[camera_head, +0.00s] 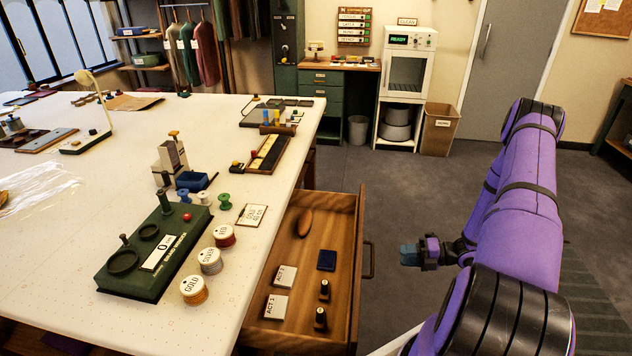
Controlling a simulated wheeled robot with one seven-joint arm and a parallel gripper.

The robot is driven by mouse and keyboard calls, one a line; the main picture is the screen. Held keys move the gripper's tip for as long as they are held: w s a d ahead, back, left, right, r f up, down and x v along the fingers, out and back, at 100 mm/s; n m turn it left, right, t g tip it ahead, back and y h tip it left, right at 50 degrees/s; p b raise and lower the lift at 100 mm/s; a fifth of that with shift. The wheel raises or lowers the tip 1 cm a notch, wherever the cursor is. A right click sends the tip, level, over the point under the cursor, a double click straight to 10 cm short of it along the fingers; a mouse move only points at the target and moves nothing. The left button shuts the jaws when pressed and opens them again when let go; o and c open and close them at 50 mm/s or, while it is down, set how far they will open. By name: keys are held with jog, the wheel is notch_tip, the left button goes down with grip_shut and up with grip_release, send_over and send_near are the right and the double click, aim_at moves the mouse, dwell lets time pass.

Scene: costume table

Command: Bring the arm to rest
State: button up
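My purple arm runs along the right side of the view, over the grey floor and clear of the table. My gripper (409,254) is at its end, to the right of the open drawer (338,208), pointing left towards it. Its fingertips look blue-grey and small. I cannot tell whether they are apart, and I see nothing clearly held between them.
The white table (80,217) fills the left. Its open drawer sticks out near my gripper. A green device (155,262) and labelled spools (210,260) stand near the table edge. A cardboard bin (440,131) and a white cabinet (404,90) stand behind. Floor between is free.

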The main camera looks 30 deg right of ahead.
jog(key=w+a+r+n+g+h, duration=0.1)
jog(key=w+a+r+n+g, duration=0.15)
jog(key=r+n, duration=0.45)
jog(key=w+a+r+n+g, duration=0.1)
jog(key=a+r+n+g, duration=0.25)
jog(key=r, duration=0.65)
jog(key=w+a+r+n+g+h, duration=0.1)
jog(key=w+a+r+n+g, duration=0.1)
jog(key=r+n, duration=0.5)
jog(key=s+a+r+n+g+h, duration=0.1)
jog(key=s+a+r+n+h, duration=0.1)
jog(key=a+r+n, duration=0.45)
jog(key=s+a+r+n+g+h, duration=0.1)
jog(key=s+a+r+n+h, duration=0.2)
jog(key=r, duration=0.6)
jog(key=s+a+r+n+t+h, duration=0.2)
jog(key=s+a+r+n+t, duration=0.1)
jog(key=s+r+n, duration=0.3)
jog(key=s+a+r+n+t+h, duration=0.3)
jog(key=s+a+r+n, duration=0.2)
jog(key=s+n, duration=0.5)
notch_tip(320, 180, up, 2)
jog(key=shift+s+a+r+h, duration=0.15)
jog(key=shift+s+r+h, duration=0.05)
jog(key=shift+h, duration=0.1)
